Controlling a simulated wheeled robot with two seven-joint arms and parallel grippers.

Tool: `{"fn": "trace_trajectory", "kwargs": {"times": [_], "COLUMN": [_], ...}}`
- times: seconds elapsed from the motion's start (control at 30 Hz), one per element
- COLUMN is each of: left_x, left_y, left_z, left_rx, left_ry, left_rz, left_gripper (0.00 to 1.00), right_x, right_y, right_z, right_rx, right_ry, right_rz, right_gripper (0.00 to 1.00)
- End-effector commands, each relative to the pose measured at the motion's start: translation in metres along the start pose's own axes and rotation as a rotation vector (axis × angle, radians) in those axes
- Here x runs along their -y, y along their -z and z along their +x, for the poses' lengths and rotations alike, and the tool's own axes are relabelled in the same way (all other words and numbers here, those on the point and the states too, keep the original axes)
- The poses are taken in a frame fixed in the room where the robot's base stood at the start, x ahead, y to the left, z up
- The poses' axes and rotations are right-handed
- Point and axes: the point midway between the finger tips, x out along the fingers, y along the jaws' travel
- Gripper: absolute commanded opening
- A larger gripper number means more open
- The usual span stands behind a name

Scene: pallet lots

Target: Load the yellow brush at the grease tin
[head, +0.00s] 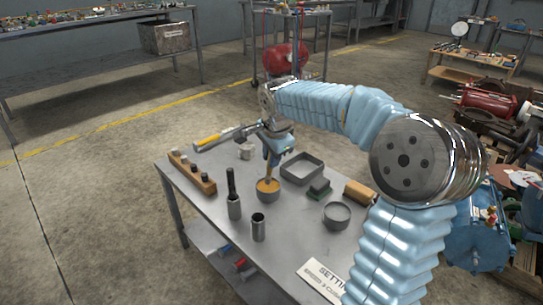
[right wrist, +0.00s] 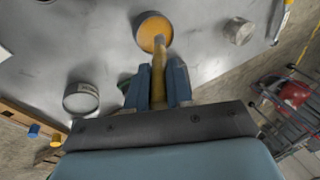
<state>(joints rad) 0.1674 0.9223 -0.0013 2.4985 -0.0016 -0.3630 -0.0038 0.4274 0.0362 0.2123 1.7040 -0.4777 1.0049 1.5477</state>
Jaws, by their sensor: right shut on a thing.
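The yellow brush (head: 270,173) is held upright in my right gripper (head: 275,156), which is shut on it. It also shows between the two fingers in the right wrist view (right wrist: 158,78). The grease tin (head: 268,197), a round grey tin with orange-yellow grease, stands on the metal table directly below the gripper. The lower end of the brush is at the tin's opening; I cannot tell how deep it reaches into the grease. The tin also shows at the top of the right wrist view (right wrist: 143,20). My left gripper is not in view.
The table's front left is clear.

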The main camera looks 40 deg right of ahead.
Motion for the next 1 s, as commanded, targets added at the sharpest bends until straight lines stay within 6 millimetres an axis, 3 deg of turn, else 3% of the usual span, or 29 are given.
{"fn": "trace_trajectory", "kwargs": {"times": [1.0], "left_x": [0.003], "left_y": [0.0], "left_z": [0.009], "left_rx": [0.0], "left_ry": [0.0], "left_rz": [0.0], "left_gripper": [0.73], "right_x": [-0.004], "right_y": [-0.001], "right_z": [0.01], "right_rx": [0.0], "right_ry": [0.0], "right_rz": [0.0], "right_gripper": [0.0]}}
